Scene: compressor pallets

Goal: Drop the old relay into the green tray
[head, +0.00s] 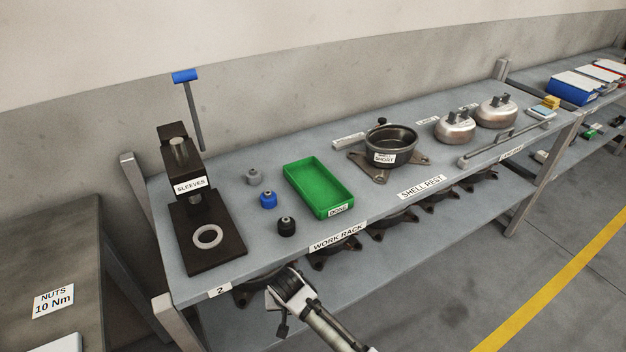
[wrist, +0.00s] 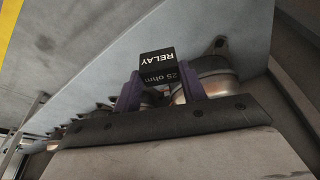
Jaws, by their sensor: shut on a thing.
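My gripper (wrist: 161,88) is shut on the relay (wrist: 157,66), a black block with white lettering "RELAY" and "25 ohm", held between two purple fingers in the wrist view. In the head view my arm is at the front edge of the bench, low in the picture; I cannot make out the fingers or the relay there. The green tray (head: 318,188) lies on the bench top, left of the middle, with a "DONE" label on its front rim. It looks empty. The relay is apart from the tray.
Left of the tray stand grey (head: 252,177), blue (head: 268,200) and black (head: 287,227) sleeves and a dark press (head: 188,216) with a tall blue-topped lever. Right of it is an open shell (head: 390,140) on a brown base. Compressor units (wrist: 205,78) sit on the lower shelf.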

